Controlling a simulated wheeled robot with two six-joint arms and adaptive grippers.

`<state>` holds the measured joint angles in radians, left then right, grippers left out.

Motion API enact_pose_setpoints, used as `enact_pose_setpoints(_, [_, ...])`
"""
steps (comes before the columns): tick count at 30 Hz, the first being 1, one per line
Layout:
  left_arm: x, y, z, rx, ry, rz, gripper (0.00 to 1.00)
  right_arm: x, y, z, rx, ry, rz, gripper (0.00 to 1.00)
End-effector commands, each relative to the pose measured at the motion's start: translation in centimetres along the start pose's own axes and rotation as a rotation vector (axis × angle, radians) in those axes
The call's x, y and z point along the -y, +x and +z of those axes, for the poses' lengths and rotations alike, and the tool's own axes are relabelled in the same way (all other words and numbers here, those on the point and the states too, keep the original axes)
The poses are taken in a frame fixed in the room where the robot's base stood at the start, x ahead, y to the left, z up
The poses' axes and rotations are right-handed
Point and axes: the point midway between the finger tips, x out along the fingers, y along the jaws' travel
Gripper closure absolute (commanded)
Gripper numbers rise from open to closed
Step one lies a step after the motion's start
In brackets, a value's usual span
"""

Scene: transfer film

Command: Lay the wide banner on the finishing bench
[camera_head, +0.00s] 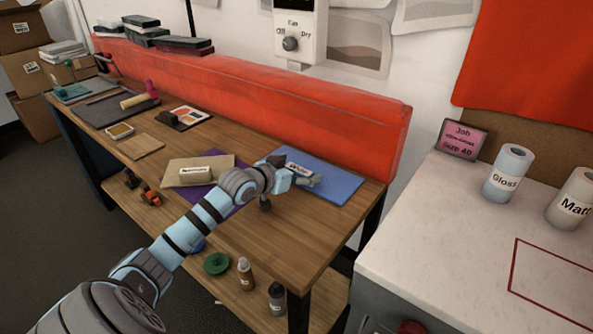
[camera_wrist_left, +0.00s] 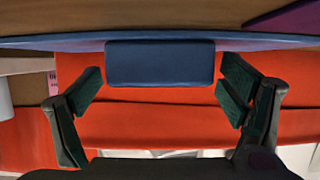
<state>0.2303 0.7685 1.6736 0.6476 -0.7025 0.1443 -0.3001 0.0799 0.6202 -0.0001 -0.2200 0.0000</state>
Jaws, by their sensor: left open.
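The banner labelled "Wide" (camera_head: 299,170) lies on a blue mat (camera_head: 338,186) at the right end of the wooden bench. My left gripper (camera_head: 292,178) is at the banner, partly covering it. In the left wrist view, a blue block (camera_wrist_left: 160,63), apparently this banner, sits between the two spread fingers of my left gripper (camera_wrist_left: 160,90), with gaps on both sides. A pale-topped bench (camera_head: 440,225) with a red outline (camera_head: 514,264) stands at the right; I cannot tell for sure that it is the finishing bench. My right gripper is not in view.
A block labelled "Narrow" (camera_head: 207,176) lies left of my gripper. Gloss (camera_head: 508,173) and Matt (camera_head: 574,198) rolls and a pink job card (camera_head: 462,138) stand on the pale top. The outlined area is clear.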

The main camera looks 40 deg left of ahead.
Motion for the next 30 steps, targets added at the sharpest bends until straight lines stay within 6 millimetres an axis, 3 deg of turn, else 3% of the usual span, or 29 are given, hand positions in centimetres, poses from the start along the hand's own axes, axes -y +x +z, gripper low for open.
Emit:
enact_pose_setpoints(4, [0.2, -1.0, -0.2, 0.001, 0.005, -0.004, 0.10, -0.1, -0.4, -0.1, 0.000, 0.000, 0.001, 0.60])
enact_pose_setpoints(8, [0.1, -3.7, -0.3, 0.005, 0.011, -0.001, 0.10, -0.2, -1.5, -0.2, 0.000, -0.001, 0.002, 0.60])
enact_pose_setpoints(11, [-0.1, -6.6, -0.5, 0.009, 0.017, 0.004, 0.10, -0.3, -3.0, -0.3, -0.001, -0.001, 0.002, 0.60])
enact_pose_setpoints(15, [-0.2, -10.0, -0.9, 0.008, 0.014, 0.007, 0.10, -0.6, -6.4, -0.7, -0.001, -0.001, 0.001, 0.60])
enact_pose_setpoints(18, [0.0, -11.2, -1.0, 0.003, 0.005, -0.001, 0.10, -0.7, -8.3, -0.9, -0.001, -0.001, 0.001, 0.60])
enact_pose_setpoints(22, [-0.1, -12.0, -0.6, 0.002, 0.003, 0.002, 0.10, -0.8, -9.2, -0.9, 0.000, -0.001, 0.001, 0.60])
enact_pose_setpoints(30, [0.0, -12.1, -0.1, 0.000, 0.000, 0.002, 0.10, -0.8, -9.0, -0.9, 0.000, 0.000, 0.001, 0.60])
